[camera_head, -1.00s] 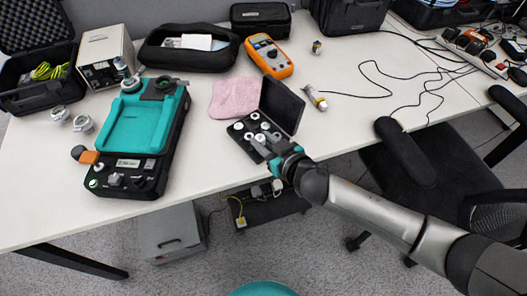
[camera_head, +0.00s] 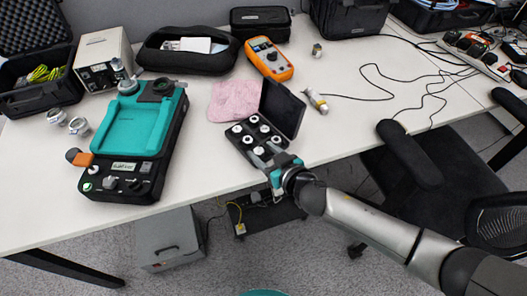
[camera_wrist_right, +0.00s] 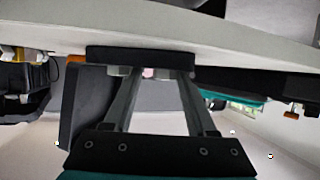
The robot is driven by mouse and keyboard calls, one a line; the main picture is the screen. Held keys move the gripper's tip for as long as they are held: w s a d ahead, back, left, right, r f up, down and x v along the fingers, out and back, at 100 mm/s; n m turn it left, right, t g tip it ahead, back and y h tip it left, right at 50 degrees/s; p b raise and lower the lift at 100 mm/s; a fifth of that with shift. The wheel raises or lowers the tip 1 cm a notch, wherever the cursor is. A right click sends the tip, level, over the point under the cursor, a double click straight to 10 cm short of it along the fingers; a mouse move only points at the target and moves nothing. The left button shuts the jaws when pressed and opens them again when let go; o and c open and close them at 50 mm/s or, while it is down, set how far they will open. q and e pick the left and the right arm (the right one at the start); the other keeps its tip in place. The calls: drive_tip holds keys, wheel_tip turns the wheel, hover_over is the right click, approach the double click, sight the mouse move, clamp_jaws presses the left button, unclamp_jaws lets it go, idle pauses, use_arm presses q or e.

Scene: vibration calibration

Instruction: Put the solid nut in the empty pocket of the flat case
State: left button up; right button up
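The flat black case (camera_head: 232,143) lies open near the table's front edge, its lid (camera_head: 283,108) raised on the right. Several pale round nuts (camera_head: 264,128) sit in its pockets in two rows. I cannot tell which one is the solid nut, nor clearly see an empty pocket. My right gripper (camera_head: 261,159) is at the case's near end, its fingertips close to the nearest nut (camera_head: 259,150). My left gripper is not in view.
A pink cloth (camera_head: 236,99) lies behind the case. An orange multimeter (camera_head: 269,58) and a small cylinder (camera_head: 317,101) with a cable are nearby. A teal-topped calibrator (camera_head: 131,130) stands at left. The table (camera_head: 215,168) is clear between calibrator and case.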

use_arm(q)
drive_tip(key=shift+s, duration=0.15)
use_arm(e)
drive_tip(key=shift+o, duration=0.2)
drive_tip(key=shift+s+a, duration=0.1)
drive_tip(key=shift+r, duration=0.2)
drive_tip(key=shift+s+r+p, duration=0.1)
drive_tip(key=shift+s+p, duration=0.2)
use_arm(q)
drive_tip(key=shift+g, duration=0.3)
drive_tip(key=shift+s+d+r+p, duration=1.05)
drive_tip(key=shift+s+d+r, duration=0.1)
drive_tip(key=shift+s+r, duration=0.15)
use_arm(e)
drive_tip(key=v, duration=1.1)
drive_tip(key=shift+d, duration=0.3)
